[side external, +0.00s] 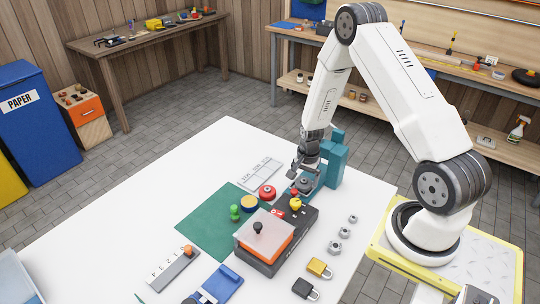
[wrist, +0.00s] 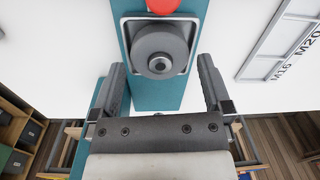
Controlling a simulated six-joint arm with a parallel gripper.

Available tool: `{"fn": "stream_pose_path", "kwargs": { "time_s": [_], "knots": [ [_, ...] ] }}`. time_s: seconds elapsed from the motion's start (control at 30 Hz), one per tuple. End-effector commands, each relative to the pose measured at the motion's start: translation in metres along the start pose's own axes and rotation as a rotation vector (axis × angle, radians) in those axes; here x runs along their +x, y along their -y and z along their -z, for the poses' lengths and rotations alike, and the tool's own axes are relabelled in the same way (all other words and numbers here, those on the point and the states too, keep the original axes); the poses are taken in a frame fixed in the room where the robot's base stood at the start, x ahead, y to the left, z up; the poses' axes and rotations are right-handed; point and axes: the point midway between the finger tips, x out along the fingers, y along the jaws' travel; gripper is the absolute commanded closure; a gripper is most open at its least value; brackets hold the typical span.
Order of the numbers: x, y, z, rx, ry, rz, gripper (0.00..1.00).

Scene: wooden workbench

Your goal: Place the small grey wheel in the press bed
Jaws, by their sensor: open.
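The small grey wheel (wrist: 160,50) lies with its hub facing the camera in the wrist view. It sits inside the square, pale-rimmed press bed (wrist: 126,40) on the teal press (wrist: 150,95). In the side view the wheel (side external: 305,184) is small, at the foot of the teal press (side external: 335,165). My gripper (wrist: 162,64) is open, with one finger on each side and clear gaps to the wheel. Nothing is held between the fingers. In the side view my gripper (side external: 299,168) is just above the wheel and partly hides the press.
A red round part (side external: 267,192) is left of the press, near the green mat (side external: 200,225). A labelled grey tray (side external: 260,174) lies behind it. An orange-topped box (side external: 265,238), several nuts and two padlocks are in front.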

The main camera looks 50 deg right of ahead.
Motion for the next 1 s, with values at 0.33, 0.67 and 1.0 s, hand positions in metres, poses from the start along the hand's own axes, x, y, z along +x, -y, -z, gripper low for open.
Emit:
{"fn": "stream_pose_path", "kwargs": {
  "time_s": [0.33,0.67,1.0],
  "knots": [
    [-0.037,0.001,0.001,0.001,-0.002,0.003,0.0],
    [-0.078,0.0,0.001,0.0,-0.002,0.002,0.0],
    [-0.108,0.0,0.0,0.001,0.0,0.001,0.0]
  ]
}}
